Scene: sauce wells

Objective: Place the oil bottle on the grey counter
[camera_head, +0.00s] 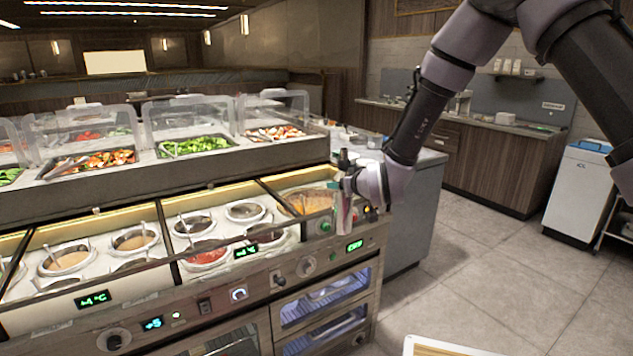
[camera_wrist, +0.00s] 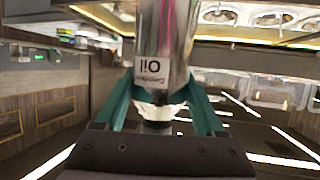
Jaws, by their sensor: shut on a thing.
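My gripper (camera_wrist: 160,108) is shut on the oil bottle (camera_wrist: 165,45). The bottle is clear and shiny with a white "Oil" label that reads upside down in the wrist view. The teal fingers stand on either side of it near its narrow dark end. In the head view my gripper (camera_head: 340,186) is at the right end of the sauce station, and the bottle (camera_head: 345,215) hangs below it in front of the station's edge, small and partly hidden. A grey counter (camera_head: 429,158) stands just right of the station, behind my arm.
The sauce station (camera_head: 130,290) has round sauce wells with ladles. Clear guards (camera_head: 190,113) cover salad trays behind. A wooden back counter (camera_head: 490,165) and a white bin (camera_head: 580,195) stand to the right. The tiled floor between is open.

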